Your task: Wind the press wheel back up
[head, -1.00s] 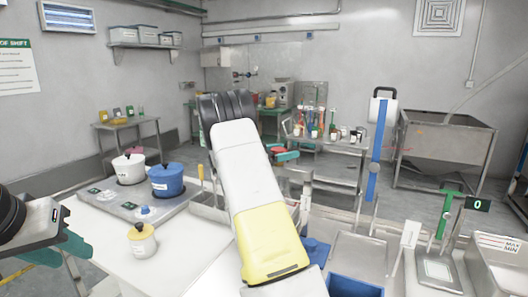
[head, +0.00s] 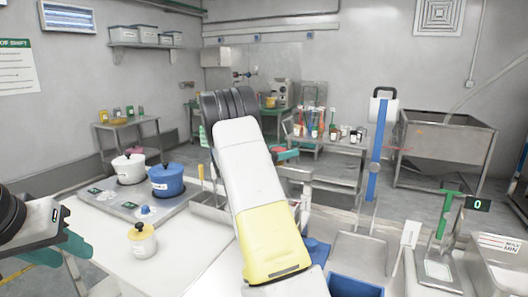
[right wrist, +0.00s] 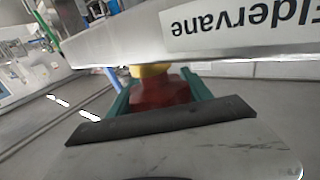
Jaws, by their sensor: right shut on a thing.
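In the right wrist view, the two teal fingers of my right gripper (right wrist: 158,82) are closed on the sides of a dark red knob (right wrist: 158,95). A yellow part (right wrist: 150,70) shows just beyond it, under a metal edge with an upside-down "Eldervane" label (right wrist: 240,22). In the head view, teal fingertips of my right gripper (head: 287,154) show just right of my right forearm, with a bit of red beside them. The rest of the press wheel cannot be made out; my arm covers much of that area. My left gripper (head: 68,248) is at the lower left, partly cut off.
A blue pot (head: 166,181), a white pot (head: 129,168) and a yellow-lidded jar (head: 142,240) stand on the left worktop. A blue upright lever (head: 378,135) and a green-handled stand (head: 443,222) are on the right. A blue bin (head: 355,287) is at the front.

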